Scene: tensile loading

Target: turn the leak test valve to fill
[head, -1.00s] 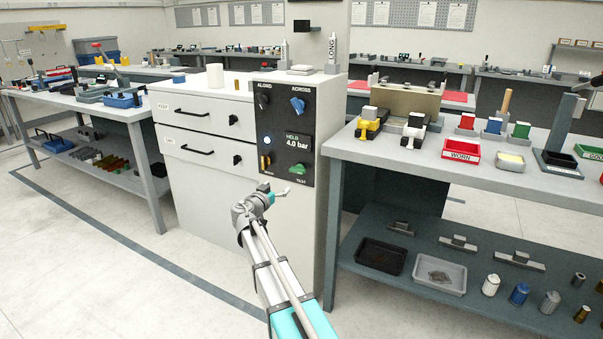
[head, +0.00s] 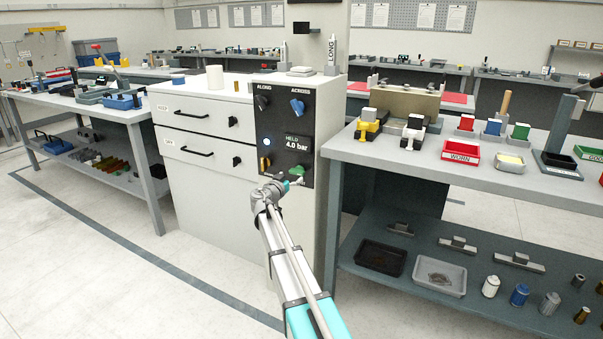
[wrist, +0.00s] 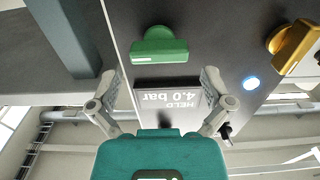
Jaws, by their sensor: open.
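A green knob (head: 297,171) sits low on the black control panel (head: 279,122), partly behind my gripper in the head view; it is at top centre in the wrist view (wrist: 158,50). A yellow knob (head: 265,163) is to its left, and at the right in the wrist view (wrist: 294,45). The display (head: 297,143) above reads HELD 4.0 bar. My gripper (head: 287,184) is open and empty in front of the lower panel. In the wrist view its fingertips (wrist: 157,84) are spread, with the green knob just beyond them, no contact visible. The labels under the knobs are unreadable.
ALONG and ACROSS knobs (head: 297,106) are on the upper panel. A white drawer cabinet (head: 207,200) adjoins it at left. A grey workbench (head: 470,175) with fixtures and trays stands close at right. The floor in front is clear.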

